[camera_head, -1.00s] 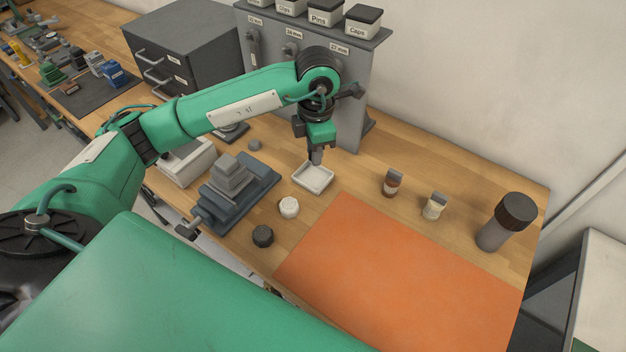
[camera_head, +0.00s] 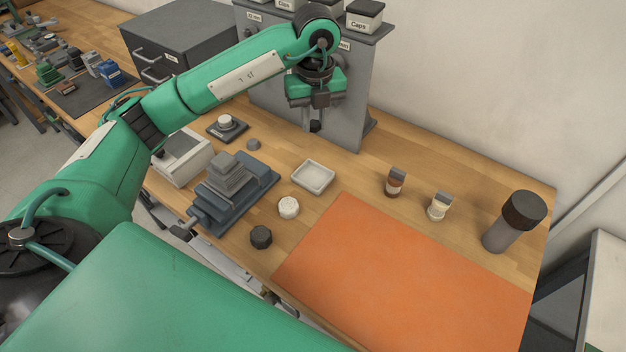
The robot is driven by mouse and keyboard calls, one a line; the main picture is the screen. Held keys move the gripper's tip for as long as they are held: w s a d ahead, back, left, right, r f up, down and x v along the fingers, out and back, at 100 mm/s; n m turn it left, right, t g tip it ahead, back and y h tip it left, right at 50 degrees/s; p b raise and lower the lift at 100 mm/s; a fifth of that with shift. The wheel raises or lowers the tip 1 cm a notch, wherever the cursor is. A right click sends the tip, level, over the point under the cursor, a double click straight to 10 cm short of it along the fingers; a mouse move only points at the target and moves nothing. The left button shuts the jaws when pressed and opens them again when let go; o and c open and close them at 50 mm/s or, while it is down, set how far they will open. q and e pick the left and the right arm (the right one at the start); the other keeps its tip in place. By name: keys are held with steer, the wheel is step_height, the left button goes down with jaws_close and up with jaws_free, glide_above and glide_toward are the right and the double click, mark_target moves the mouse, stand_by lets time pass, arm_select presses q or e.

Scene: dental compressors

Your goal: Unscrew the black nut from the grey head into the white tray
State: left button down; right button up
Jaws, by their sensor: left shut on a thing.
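The white tray (camera_head: 328,180) lies on the wooden bench and looks empty. My left gripper (camera_head: 315,122) is above and behind it, pointing down in front of the grey cabinet. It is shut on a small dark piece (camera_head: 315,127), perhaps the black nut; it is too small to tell. A grey stepped block (camera_head: 229,168), perhaps the grey head, sits in the dark vise (camera_head: 256,190) left of the tray. No nut can be made out on it. A black ribbed round piece (camera_head: 261,237) lies near the bench's front edge. My right gripper is not in view.
A white ribbed cap (camera_head: 288,207) lies in front of the tray. An orange mat (camera_head: 400,270) is clear at front right. Two small bottles (camera_head: 395,182) (camera_head: 438,206) and a grey cylinder with a dark cap (camera_head: 514,221) stand behind it. The grey cabinet (camera_head: 355,90) rises at the back.

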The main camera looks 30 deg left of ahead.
arm_select(q)
steer(key=n, duration=0.3)
steer(key=r+n, duration=0.1)
steer(key=shift+w+a+n+b, duration=0.25)
steer(key=shift+w+n+b, duration=0.05)
steer(key=shift+w+b, duration=0.1)
steer(key=n, duration=0.2)
steer(key=shift+w+a+r+n, duration=0.2)
steer(key=shift+r+n, duration=0.1)
steer(key=shift+n, duration=0.1)
steer(key=p, duration=0.3)
glide_above(314, 179)
step_height(314, 179, down, 14)
steer(key=shift+a+f, duration=0.1)
steer(key=shift+f, duration=0.15)
step_height(314, 179, down, 5)
steer(key=shift+f, duration=0.1)
steer(key=shift+f, duration=0.1)
steer(key=shift+f, duration=0.15)
steer(key=c, duration=1.5)
jaws_free()
